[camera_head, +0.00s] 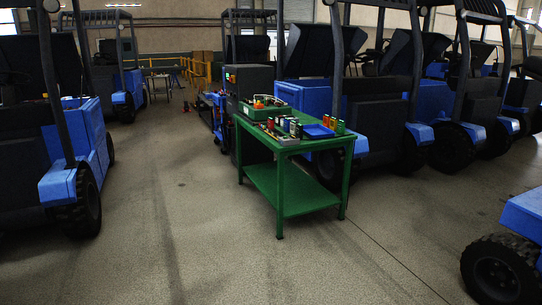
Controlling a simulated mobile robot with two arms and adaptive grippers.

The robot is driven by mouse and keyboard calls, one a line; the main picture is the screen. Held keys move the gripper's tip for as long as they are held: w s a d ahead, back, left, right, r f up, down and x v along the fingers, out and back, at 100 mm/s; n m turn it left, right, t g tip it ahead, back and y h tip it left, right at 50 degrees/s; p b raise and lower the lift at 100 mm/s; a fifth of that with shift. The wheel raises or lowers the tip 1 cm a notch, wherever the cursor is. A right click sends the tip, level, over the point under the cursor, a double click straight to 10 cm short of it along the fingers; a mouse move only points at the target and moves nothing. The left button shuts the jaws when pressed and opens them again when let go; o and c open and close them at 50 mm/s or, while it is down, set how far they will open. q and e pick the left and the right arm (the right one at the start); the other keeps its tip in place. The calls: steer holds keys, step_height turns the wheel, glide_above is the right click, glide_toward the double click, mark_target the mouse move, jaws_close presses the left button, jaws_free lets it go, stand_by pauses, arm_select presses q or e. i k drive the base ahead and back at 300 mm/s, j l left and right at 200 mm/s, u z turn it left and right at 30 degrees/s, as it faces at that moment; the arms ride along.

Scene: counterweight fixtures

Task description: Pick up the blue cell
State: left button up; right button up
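A green work table (290,203) stands in the middle of the camera_head view, some way ahead. On its top are several small upright coloured cells (340,127), in a group at the right edge and another near the middle. They are too small for me to single out the blue cell with certainty. A flat blue tray (318,131) lies between the groups. Neither of my grippers shows in this view.
A green box (263,110) sits at the table's back left. A dark cabinet (250,84) stands behind it. Blue forklifts (72,170) stand at left, with several behind and right of the table and part of another at bottom right (505,265). The concrete floor (190,245) in front is clear.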

mark_target(286, 120)
steer(key=i, duration=2.15)
